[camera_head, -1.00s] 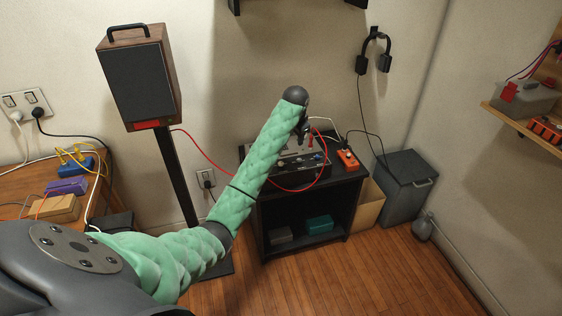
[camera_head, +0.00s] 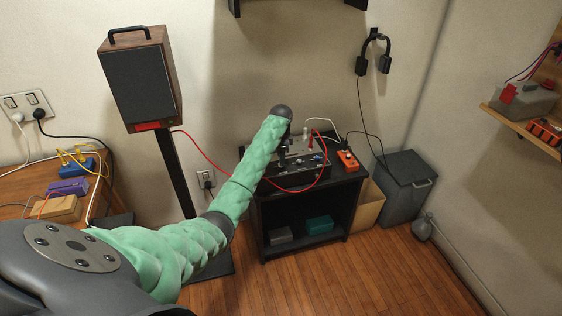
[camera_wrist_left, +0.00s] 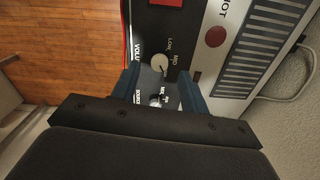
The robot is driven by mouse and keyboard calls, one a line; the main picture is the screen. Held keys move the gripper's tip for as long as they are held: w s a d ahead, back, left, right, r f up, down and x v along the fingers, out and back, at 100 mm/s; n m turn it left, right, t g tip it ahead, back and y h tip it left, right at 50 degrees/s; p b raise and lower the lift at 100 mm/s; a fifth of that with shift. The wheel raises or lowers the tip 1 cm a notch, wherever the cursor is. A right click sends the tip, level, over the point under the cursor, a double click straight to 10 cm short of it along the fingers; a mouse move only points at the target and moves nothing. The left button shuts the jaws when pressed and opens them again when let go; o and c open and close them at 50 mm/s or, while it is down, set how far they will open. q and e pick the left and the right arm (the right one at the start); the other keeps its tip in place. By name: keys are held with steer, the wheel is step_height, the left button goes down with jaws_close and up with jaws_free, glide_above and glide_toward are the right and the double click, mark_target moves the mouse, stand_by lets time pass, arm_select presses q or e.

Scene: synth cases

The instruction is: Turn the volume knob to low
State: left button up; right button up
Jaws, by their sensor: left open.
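The black audio unit (camera_head: 296,176) sits on top of a black stand, partly hidden by my left arm. In the left wrist view its panel shows a pale round volume knob (camera_wrist_left: 160,63), with LOW and MID printed beside it. Which mark the knob points at is too small to tell. My left gripper (camera_wrist_left: 159,74) is open, its two blue fingers apart over the panel. The volume knob shows just beyond the fingertips, and a second knob (camera_wrist_left: 155,100) marked MIC shows between the fingers. I see no contact with either knob. My right gripper is not in view.
A red cable (camera_head: 215,166) runs from the speaker (camera_head: 140,80) to the unit. An orange box (camera_head: 347,160) sits at the stand's right edge. A grey bin (camera_head: 404,190) and headphones (camera_head: 374,55) are farther right. The floor in front is clear.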

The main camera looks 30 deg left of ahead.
arm_select(q)
steer(key=shift+f, duration=1.65)
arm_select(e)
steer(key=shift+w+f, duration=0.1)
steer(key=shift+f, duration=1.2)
arm_select(q)
jaws_close()
steer(key=shift+r+p, duration=0.1)
steer(key=shift+p, duration=0.35)
